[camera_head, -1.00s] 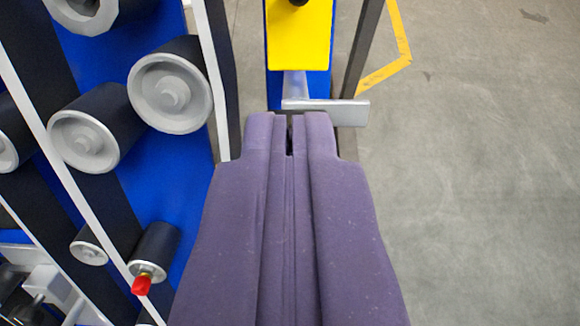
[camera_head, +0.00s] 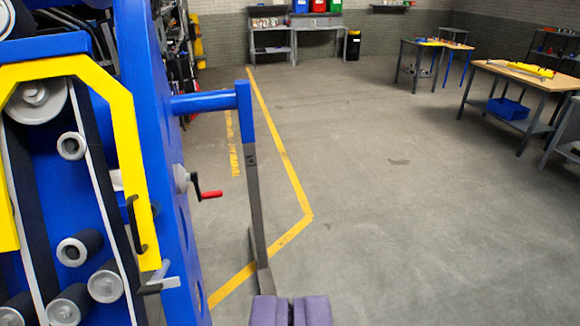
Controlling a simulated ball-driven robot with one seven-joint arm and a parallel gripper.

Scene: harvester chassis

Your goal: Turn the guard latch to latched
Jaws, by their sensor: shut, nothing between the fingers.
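The guard latch (camera_head: 158,285) is a small light-grey metal lever at the lower left. It lies roughly level at the lower end of the yellow guard (camera_head: 125,130), its flat arm pointing right across the blue chassis edge. The guard carries a dark handle (camera_head: 138,224) just above the latch. My gripper (camera_head: 290,304), purple, shows only its tips at the bottom edge. It is shut and empty, right of the latch in the picture and clear of it. Whether the lever is fully seated in a catch cannot be told.
A red-handled crank (camera_head: 207,194) sticks out from the blue chassis (camera_head: 158,120). A blue arm on a grey post (camera_head: 256,200) stands ahead of my gripper. Grey rollers (camera_head: 75,250) and belts fill the left. The floor at right is open; workbenches (camera_head: 525,70) stand far off.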

